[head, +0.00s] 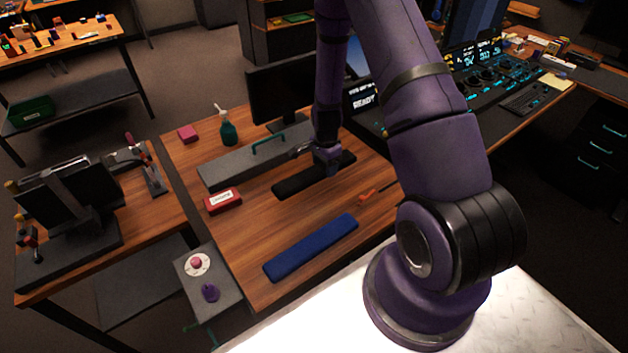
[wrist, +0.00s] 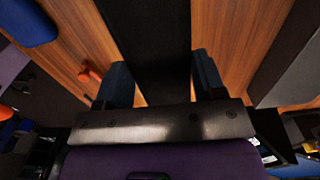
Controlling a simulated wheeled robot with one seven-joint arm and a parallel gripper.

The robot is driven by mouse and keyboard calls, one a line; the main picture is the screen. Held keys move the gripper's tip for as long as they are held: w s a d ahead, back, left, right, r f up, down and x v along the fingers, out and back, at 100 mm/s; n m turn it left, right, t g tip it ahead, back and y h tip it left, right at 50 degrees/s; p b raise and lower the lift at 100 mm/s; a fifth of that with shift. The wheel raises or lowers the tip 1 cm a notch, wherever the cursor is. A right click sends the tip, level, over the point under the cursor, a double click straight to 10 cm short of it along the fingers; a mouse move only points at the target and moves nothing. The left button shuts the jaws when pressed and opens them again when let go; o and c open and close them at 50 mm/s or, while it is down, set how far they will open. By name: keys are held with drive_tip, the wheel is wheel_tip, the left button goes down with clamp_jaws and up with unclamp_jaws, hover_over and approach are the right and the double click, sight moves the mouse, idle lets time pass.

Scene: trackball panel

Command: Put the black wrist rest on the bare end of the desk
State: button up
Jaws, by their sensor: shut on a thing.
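The black wrist rest (head: 296,183) is a long dark bar on or just over the wooden desk (head: 245,240), in front of a grey case. My gripper (head: 327,160) reaches down over its right part and is shut on it. In the wrist view the black wrist rest (wrist: 150,35) runs between the two fingers of my gripper (wrist: 160,80). My gripper hides part of the rest. I cannot tell whether it is clear of the desktop.
A blue wrist rest (head: 312,247) lies nearer the front. A red labelled box (head: 222,201), grey case (head: 235,165), spray bottle (head: 229,132), pink block (head: 188,134) and orange item (head: 368,196) share the desk. A monitor (head: 290,90) stands behind. The front-left desktop is clear.

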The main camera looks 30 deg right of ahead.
sight(324, 186)
drive_tip(key=shift+f, duration=3.1)
drive_tip(key=o, duration=1)
drive_tip(key=shift+f, duration=0.1)
